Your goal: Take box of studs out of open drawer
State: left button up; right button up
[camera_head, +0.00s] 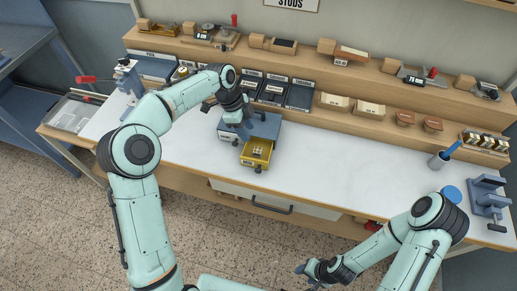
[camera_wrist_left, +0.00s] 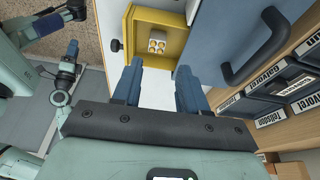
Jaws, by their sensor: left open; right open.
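The open yellow drawer (camera_head: 252,163) sticks out from the front of a small blue cabinet (camera_head: 265,125) on the white bench top. The box of studs (camera_wrist_left: 157,46) lies inside the drawer and shows in the left wrist view as a small pale box with round yellowish studs. It also shows small in the head view (camera_head: 257,152). My left gripper (camera_wrist_left: 158,78) is open and empty, pointing toward the drawer, with its fingers apart from the box. In the head view it (camera_head: 244,126) hangs over the cabinet. My right gripper (camera_head: 306,275) is open, low in front of the bench.
The cabinet's dark handle (camera_wrist_left: 255,45) stands close to my left fingers. Labelled dark bins (camera_head: 272,92) stand behind the cabinet. The bench top between is clear.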

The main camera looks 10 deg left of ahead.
aim_at(257, 150)
pick_arm(q)
jog(key=x, duration=0.9)
jog(key=shift+s+d+f, duration=0.2)
jog(key=shift+d+f, duration=0.05)
jog(key=shift+d, duration=0.15)
grip_shut()
